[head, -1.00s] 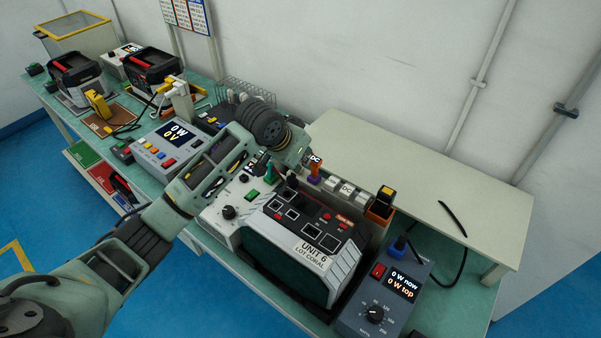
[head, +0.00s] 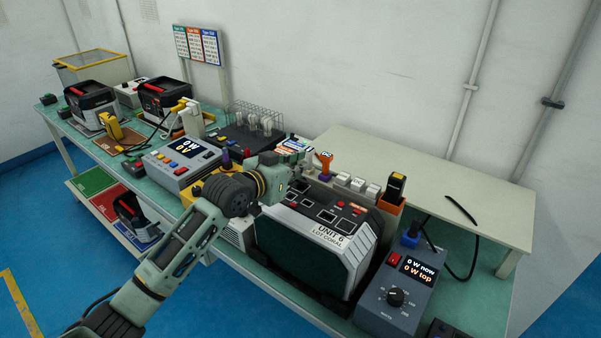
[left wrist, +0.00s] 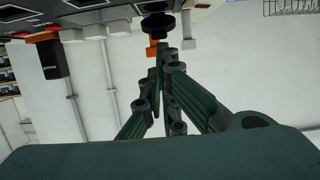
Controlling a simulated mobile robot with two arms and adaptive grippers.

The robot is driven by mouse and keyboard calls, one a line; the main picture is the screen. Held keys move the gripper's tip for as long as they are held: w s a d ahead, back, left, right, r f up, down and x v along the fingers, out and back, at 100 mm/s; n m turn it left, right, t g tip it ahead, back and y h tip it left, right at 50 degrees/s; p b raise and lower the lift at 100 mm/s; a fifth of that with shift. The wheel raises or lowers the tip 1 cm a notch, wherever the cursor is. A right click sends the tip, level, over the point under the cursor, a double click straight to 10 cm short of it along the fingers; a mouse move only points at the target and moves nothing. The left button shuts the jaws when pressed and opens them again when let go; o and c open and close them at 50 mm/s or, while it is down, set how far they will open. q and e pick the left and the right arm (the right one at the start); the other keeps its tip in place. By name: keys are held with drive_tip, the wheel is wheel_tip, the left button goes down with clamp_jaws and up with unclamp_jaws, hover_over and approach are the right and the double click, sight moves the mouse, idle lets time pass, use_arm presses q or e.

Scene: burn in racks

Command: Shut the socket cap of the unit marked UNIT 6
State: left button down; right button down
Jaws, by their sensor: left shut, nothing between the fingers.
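The unit marked UNIT 6 (head: 332,233) stands on the bench in the head view, its dark sloped front facing me. Its top panel carries several dark squares and red buttons. I cannot pick out its socket cap or tell how that cap stands. My left gripper (head: 272,182) is over the unit's left edge and hides part of that side. In the left wrist view my left gripper (left wrist: 167,58) is shut and empty, its fingers together. Beyond the tips there is a dark round knob-like piece (left wrist: 157,25). My right gripper is not in view.
An orange and purple plug (head: 325,161) stands behind the unit, near several white blocks. A blue-grey meter (head: 398,292) stands to its right, and a grey power box (head: 181,157) to its left. The cream shelf (head: 430,185) behind is mostly clear.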

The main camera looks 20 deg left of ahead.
sight(294, 195)
use_arm(q)
drive_tip(key=s+f+t+b, duration=0.1)
drive_tip(key=b, duration=0.1)
drive_tip(key=s+f+t+h+b, duration=0.1)
drive_tip(key=t+b, duration=0.1)
drive_tip(key=b, duration=0.1)
drive_tip(key=shift+a+f, duration=0.2)
drive_tip(key=shift+a, duration=0.15)
drive_tip(key=shift+s+a+t+b, duration=0.1)
drive_tip(key=shift+s+t+b, duration=0.1)
drive_tip(key=shift+t+b, duration=0.3)
drive_tip(key=shift+s+a+f+b, duration=0.1)
drive_tip(key=shift+s+f+b, duration=0.15)
drive_tip(key=shift+b, duration=0.3)
drive_tip(key=v, duration=1.2)
drive_tip(key=shift+a, duration=0.15)
drive_tip(key=shift+f, duration=0.1)
